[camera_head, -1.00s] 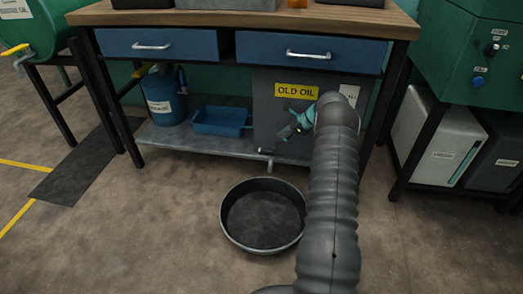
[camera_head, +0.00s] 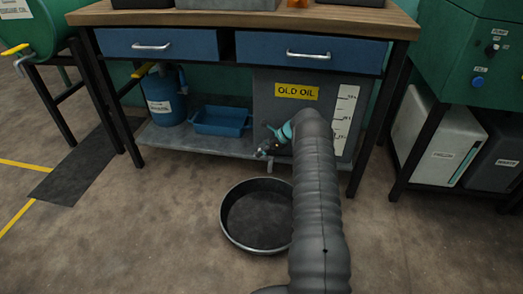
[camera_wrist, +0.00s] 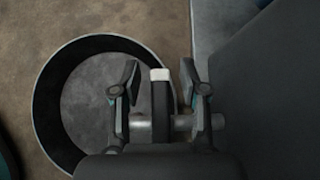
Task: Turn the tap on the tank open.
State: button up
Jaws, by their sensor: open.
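The grey tank (camera_head: 268,111) labelled OLD OIL stands on the shelf under the workbench. In the wrist view the tap (camera_wrist: 160,100) shows as a dark lever with a white end, over a short metal pipe that runs sideways. My gripper (camera_wrist: 158,75) is open, with one finger on each side of the lever. Whether either finger touches it I cannot tell. In the head view my gripper (camera_head: 266,146) is at the tank's lower front, and it and my arm largely hide the tap.
A round black pan (camera_head: 257,236) lies on the floor below the tap. A blue tray (camera_head: 221,122) and a blue canister (camera_head: 165,100) stand on the shelf (camera_head: 190,139) to the left. The workbench drawers (camera_head: 306,53) are above.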

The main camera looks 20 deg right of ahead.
grip_shut()
jog(key=shift+s+a+f+n+g+y+b, duration=0.1)
jog(key=shift+f+n+g+y+b, duration=0.4)
jog(key=shift+b, duration=0.65)
jog(key=shift+s+a+r+n+g+b, duration=0.15)
jog(key=shift+s+r+n+g+b, duration=0.15)
jog(key=shift+n+b, duration=0.45)
jog(key=shift+s+r+n, duration=0.15)
jog(key=shift+r+n, duration=0.1)
grip_release()
